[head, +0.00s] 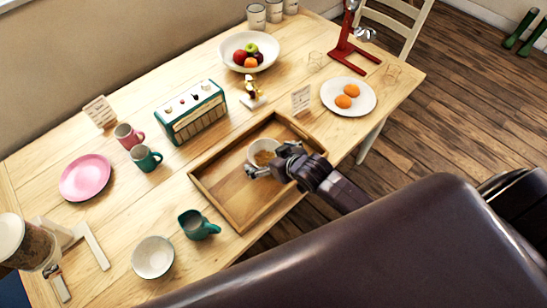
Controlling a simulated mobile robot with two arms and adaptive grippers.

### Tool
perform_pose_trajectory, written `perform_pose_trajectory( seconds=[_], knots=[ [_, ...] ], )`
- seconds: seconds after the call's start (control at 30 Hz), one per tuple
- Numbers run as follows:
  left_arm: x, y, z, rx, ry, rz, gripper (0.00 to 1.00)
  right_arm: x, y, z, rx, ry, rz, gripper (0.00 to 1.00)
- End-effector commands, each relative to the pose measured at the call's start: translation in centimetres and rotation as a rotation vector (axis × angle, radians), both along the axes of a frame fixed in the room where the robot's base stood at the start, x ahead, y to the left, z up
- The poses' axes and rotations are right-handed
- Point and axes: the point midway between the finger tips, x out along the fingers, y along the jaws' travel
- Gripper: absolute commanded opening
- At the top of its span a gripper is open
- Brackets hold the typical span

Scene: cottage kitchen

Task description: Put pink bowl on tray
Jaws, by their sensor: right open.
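A wooden tray (225,205) with raised sides lies at the table's right front edge. A small pale bowl (256,147) with a tan or pinkish inside stands in the tray's upper middle; my gripper partly hides it, and its outer colour is hard to tell. My right gripper (266,167) is open right at the bowl's near side; I cannot tell whether it touches the bowl. A shallow pink dish (85,177) lies at the left of the table. A white speckled bowl (153,257) stands at the front. My left gripper is not in view.
A teal jug (197,225) stands left of the tray. A green radio (191,112), pink mug (128,136) and teal mug (145,158) stand behind. A card (300,99), a plate of orange items (348,109) and a fruit bowl (232,56) are farther back. The tray's left half is clear.

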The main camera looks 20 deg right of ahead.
Motion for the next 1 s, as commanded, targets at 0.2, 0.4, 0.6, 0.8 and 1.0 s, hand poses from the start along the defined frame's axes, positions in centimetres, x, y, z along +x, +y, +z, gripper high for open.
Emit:
perform_pose_trajectory(
  seconds=[0.2, 0.4, 0.6, 0.8, 1.0],
  knots=[
    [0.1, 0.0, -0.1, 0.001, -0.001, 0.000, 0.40, -2.0, -0.4, 1.7, 0.000, 0.001, 0.001, 0.99],
    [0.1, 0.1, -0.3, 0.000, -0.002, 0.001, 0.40, -4.8, -0.9, 4.2, 0.000, 0.002, 0.001, 0.99],
    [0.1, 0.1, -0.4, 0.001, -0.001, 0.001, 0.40, -7.1, -1.5, 6.5, -0.001, 0.002, 0.001, 0.99],
    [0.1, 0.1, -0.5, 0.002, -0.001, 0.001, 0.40, -8.3, -1.7, 7.7, 0.000, 0.002, 0.000, 0.99],
    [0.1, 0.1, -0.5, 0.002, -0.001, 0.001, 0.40, -8.5, -1.8, 8.0, 0.000, 0.002, -0.001, 0.99]
  ],
)
